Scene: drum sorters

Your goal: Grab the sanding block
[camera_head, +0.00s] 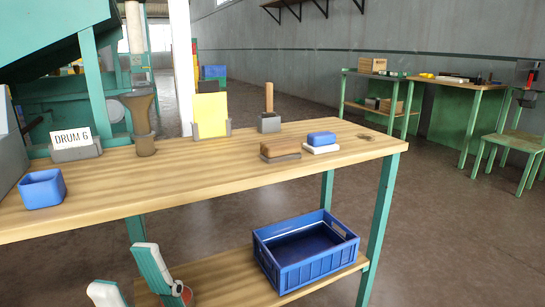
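A brown wooden block with a darker lower layer (280,150) lies on the workbench top, right of the middle, and looks like the sanding block. A blue block on a white base (321,138) lies close behind it to the right. My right gripper (120,266) shows at the bottom left, in front of and below the bench top, far from both blocks. Its white and green fingers are apart with nothing visible between them; its lower part is cut off by the frame edge. My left gripper is not in view.
The wooden bench (215,165) holds a blue cup (42,189), a "DRUM 6" sign (71,138), a brown flared tool (143,122), a yellow card in a holder (211,112) and an upright handle (269,98). A blue crate (305,263) stands on the lower shelf.

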